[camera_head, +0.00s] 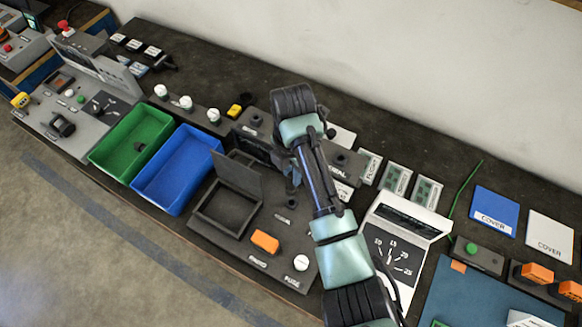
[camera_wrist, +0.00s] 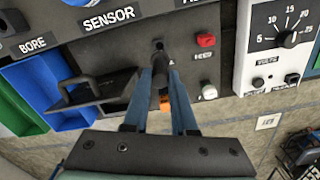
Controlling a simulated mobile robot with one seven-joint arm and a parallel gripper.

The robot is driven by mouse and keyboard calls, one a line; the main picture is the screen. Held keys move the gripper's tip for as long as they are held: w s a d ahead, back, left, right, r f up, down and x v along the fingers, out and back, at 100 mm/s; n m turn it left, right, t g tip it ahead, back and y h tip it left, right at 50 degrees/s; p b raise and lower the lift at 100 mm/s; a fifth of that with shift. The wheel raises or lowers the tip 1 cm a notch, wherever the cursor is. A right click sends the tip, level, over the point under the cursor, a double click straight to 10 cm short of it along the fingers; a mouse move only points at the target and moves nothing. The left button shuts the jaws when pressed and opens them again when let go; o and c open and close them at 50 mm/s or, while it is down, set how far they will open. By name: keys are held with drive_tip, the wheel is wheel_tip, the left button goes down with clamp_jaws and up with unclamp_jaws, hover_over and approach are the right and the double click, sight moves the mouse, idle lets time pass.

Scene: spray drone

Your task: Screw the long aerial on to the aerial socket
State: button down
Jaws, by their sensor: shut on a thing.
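My gripper (camera_wrist: 160,72) has its two blue fingers closed on a dark, slim rod (camera_wrist: 162,88), which I take for the long aerial. In the wrist view the rod is seen nearly end-on, so its length and tip are hard to tell. It lies over the dark panel below the SENSOR label. In the head view my arm and wrist cover most of the gripper and the rod. The aerial label (camera_head: 335,172) shows partly beside my arm. I cannot make out the aerial socket clearly, nor whether the rod touches it.
An open-lidded dark box (camera_head: 225,208) and an orange block (camera_head: 265,241) are left of my arm. Green (camera_head: 130,145) and blue (camera_head: 178,168) bins stand farther left. A white dial meter (camera_head: 392,250) stands close on the right. Labelled cards (camera_head: 397,179) lie behind it.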

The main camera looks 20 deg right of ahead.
sight(292, 188)
drive_tip(key=shift+w, duration=0.1)
drive_tip(key=shift+f, duration=0.25)
drive_tip(key=shift+f+b, duration=1.75)
drive_tip(key=shift+f, duration=0.9)
drive_tip(key=shift+m+p, duration=0.3)
drive_tip(key=shift+p, duration=0.35)
drive_tip(key=shift+f+b, duration=0.75)
drive_tip(key=shift+f, duration=0.35)
drive_tip(key=c, duration=0.6)
unclamp_jaws()
drive_tip(key=shift+r, duration=0.1)
drive_tip(key=shift+c, duration=0.2)
